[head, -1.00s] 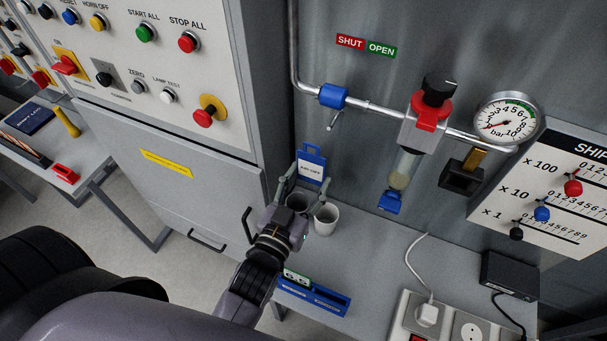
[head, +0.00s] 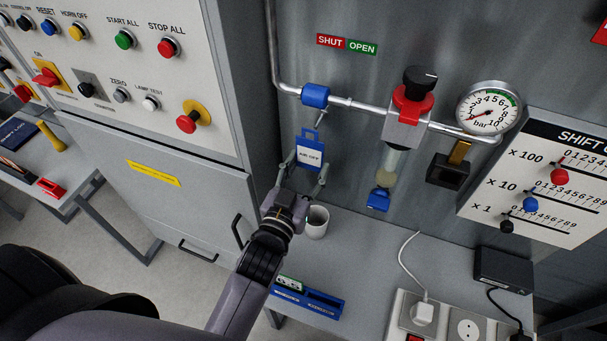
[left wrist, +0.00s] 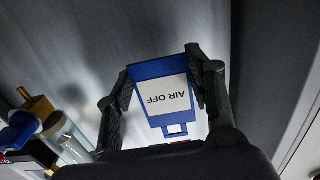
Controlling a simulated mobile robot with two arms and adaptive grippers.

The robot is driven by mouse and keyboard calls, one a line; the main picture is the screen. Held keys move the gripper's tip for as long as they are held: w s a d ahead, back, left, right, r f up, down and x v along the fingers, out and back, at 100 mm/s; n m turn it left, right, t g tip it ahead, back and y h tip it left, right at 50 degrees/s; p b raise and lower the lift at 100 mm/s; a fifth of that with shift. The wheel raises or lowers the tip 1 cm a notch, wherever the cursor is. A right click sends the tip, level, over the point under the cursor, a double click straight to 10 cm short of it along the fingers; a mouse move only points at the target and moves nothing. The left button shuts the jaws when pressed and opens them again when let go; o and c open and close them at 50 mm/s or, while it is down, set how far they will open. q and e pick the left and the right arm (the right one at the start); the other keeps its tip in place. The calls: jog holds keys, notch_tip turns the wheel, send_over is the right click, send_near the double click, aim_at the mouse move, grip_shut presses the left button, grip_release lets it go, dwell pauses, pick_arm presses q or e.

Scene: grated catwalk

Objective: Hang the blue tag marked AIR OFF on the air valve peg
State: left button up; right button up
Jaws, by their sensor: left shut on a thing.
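The blue tag (head: 310,138) with a white AIR OFF label is held upright by my left gripper (head: 308,166), its slotted top end upward. In the left wrist view the tag (left wrist: 162,71) sits between both fingers of the gripper (left wrist: 157,92), its lettering upside down there. The air valve (head: 315,95) is a blue body on the metal pipe. A short metal peg (head: 320,119) sticks out below it. The tag's top is just below the peg in the picture; I cannot tell the depth gap between them. My right gripper is not in view.
A white mug (head: 317,222) stands on the grey bench (head: 370,262) below the gripper. A regulator with a red collar (head: 412,103) and a gauge (head: 488,108) are to the right. A blue tray (head: 322,304) lies at the bench's front. The cabinet (head: 165,165) is close on the left.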

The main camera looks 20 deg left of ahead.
pick_arm(q)
jog(key=shift+w, duration=0.85)
jog(key=shift+w+f+b, duration=0.1)
jog(key=shift+w+b, duration=0.4)
jog(key=shift+w, duration=0.7)
jog(key=shift+w+d+f, duration=0.1)
jog(key=shift+w+f, duration=0.3)
jog(key=shift+w, duration=0.15)
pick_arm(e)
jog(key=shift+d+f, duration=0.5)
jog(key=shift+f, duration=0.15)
pick_arm(q)
jog(key=shift+f, duration=0.1)
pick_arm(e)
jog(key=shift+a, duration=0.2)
pick_arm(q)
jog(key=o, duration=1)
